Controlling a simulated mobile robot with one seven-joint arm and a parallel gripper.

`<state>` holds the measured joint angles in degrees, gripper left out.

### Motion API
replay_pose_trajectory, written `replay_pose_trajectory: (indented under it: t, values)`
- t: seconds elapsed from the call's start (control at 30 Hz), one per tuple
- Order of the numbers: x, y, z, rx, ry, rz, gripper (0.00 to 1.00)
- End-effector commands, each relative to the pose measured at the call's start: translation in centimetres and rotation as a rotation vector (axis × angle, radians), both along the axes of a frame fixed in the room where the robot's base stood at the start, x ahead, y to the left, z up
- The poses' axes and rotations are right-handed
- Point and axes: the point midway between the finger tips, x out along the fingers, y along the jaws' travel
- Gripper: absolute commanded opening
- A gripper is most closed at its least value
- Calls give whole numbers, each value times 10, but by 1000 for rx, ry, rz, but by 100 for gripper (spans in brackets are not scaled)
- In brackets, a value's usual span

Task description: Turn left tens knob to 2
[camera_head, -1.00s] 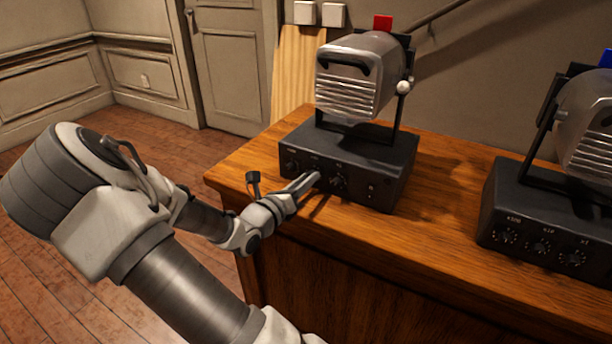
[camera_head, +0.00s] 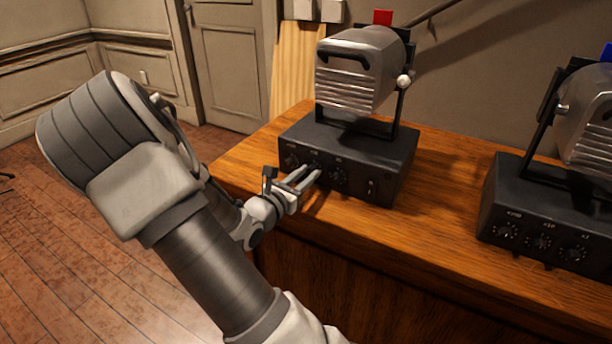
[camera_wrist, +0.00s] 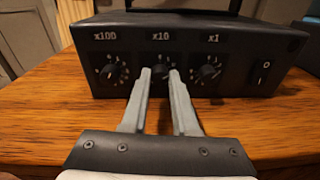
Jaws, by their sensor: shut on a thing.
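The left control box (camera_head: 365,160) is black and has a red tab on the lamp above it. In the wrist view its front (camera_wrist: 235,62) carries three dials marked x100, x10 and x1. The tens knob, marked x10 (camera_wrist: 160,68), sits in the middle. My gripper (camera_wrist: 160,74) has one finger on each side of this knob and is shut on it. The fingertips cover part of its dial, and I cannot read its setting. In the head view my gripper (camera_head: 312,172) reaches the box front from the left.
The x100 knob (camera_wrist: 111,72) and the x1 knob (camera_wrist: 208,72) are close on either side. A rocker switch (camera_wrist: 264,73) is at the right. A second box (camera_head: 545,225) stands further right on the wooden desk (camera_head: 435,235). Bare desktop lies between the boxes.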

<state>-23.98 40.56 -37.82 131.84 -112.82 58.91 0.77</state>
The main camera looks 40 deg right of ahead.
Motion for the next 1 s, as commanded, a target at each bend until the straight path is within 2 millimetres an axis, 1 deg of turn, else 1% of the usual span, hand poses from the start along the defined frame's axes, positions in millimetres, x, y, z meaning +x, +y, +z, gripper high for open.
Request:
replay_pose_trajectory:
  t: [0.33,0.37,0.5,0.53,0.83,0.93,1.0]
  values:
    - [0,0,-1,3,1,0,0]
    - [0,0,-1,3,1,0,31]
    - [0,0,-1,2,1,0,56]
    - [0,0,-1,2,1,0,57]
    - [0,2,0,1,0,0,57]
    - [-3,9,2,2,1,2,57]
    - [-6,19,3,2,0,3,57]
